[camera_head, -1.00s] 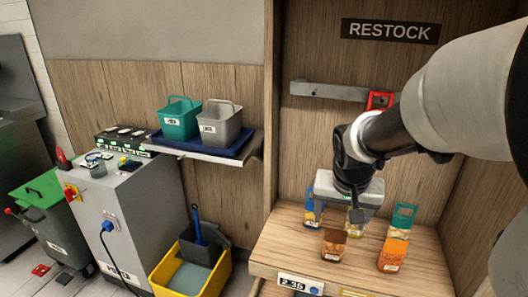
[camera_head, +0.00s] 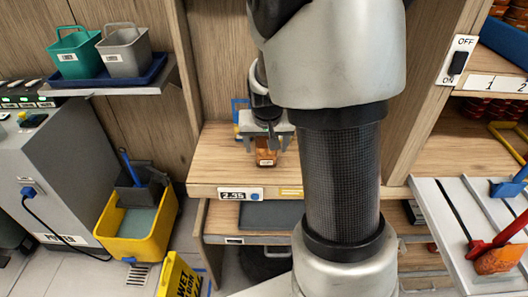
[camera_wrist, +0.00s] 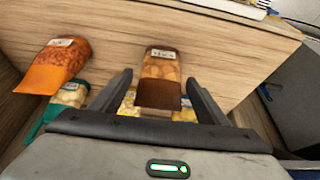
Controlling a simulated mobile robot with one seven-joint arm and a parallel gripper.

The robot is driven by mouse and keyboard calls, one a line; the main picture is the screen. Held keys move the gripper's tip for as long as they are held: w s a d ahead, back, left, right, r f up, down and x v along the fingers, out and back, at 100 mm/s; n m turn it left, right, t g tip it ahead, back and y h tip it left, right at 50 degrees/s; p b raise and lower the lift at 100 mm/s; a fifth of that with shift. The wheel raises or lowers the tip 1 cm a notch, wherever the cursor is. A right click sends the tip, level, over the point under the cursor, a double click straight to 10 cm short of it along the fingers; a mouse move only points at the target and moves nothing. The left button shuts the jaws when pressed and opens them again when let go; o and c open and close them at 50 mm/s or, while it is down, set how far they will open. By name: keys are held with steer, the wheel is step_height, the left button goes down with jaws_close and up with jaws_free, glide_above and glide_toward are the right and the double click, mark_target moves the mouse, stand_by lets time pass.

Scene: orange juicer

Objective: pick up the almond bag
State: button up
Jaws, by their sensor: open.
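A small brown bag (camera_wrist: 160,78) with a window of tan, nut-like pieces stands between my gripper's open fingers in the wrist view. Its label is too small to read, so I cannot be sure it is the almond bag. In the head view the brown bag (camera_head: 266,157) shows just below my gripper (camera_head: 265,143), near the shelf's front edge. My gripper (camera_wrist: 158,77) is open, one finger on each side of the bag. Gaps show between the bag and the fingers in the wrist view.
In the wrist view an orange bag (camera_wrist: 55,66) and a green bag (camera_wrist: 62,104) stand left; yellow bags (camera_wrist: 128,102) are partly hidden behind the brown one. A blue bag (camera_head: 238,108) stands behind my gripper. Wooden side walls (camera_head: 430,90) bound the shelf (camera_head: 222,165).

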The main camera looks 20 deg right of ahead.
mark_target(266, 149)
steer(key=x, duration=0.3)
steer(key=shift+d+f+b, duration=0.1)
steer(key=shift+f+b, duration=0.05)
steer(key=shift+b, duration=0.2)
steer(key=shift+c, duration=0.5)
steer(key=c, duration=1)
steer(key=shift+c, duration=0.2)
